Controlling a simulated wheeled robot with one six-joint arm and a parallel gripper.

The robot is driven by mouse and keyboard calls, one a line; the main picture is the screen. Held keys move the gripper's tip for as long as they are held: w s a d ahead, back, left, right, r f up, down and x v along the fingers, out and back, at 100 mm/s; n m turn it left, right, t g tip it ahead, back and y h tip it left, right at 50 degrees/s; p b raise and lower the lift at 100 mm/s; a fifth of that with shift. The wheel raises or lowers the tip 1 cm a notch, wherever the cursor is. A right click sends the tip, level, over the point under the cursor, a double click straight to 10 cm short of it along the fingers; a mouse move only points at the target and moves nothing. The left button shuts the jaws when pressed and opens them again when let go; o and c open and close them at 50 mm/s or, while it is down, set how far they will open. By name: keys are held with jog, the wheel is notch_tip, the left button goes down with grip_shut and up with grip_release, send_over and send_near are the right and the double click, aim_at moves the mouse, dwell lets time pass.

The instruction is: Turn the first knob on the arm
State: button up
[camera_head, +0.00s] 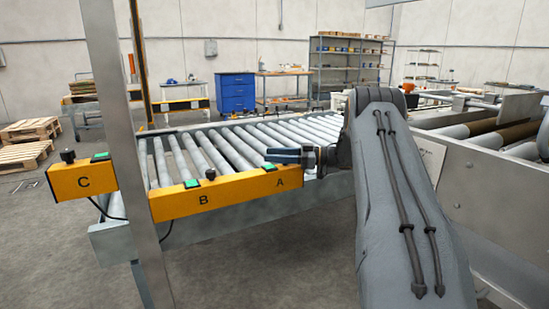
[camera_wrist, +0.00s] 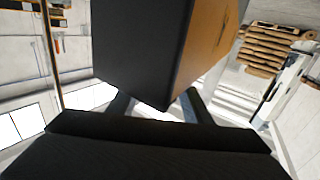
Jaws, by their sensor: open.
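A yellow control bar (camera_head: 232,191) marked B and A runs along the front of the roller conveyor. Knob B (camera_head: 210,174) is black and stands on top of it. A separate yellow box (camera_head: 82,182) marked C carries another black knob (camera_head: 68,155). My gripper (camera_head: 272,155) is open and points left, just above the A end of the bar. No knob shows at A, where my gripper covers the view. In the wrist view, a large dark block with an orange side (camera_wrist: 213,50) stands close in front of my two fingers (camera_wrist: 158,106); I cannot tell whether they touch it.
Green buttons (camera_head: 192,183) sit on the bar. A grey post (camera_head: 122,150) stands between the C box and the bar. The roller conveyor (camera_head: 225,150) is empty. A second roller line (camera_head: 470,128) stands at the right. Pallets (camera_head: 28,143) lie at the far left.

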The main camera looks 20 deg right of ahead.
notch_tip(320, 180, up, 9)
jog(key=shift+r, duration=0.2)
dwell(0.6)
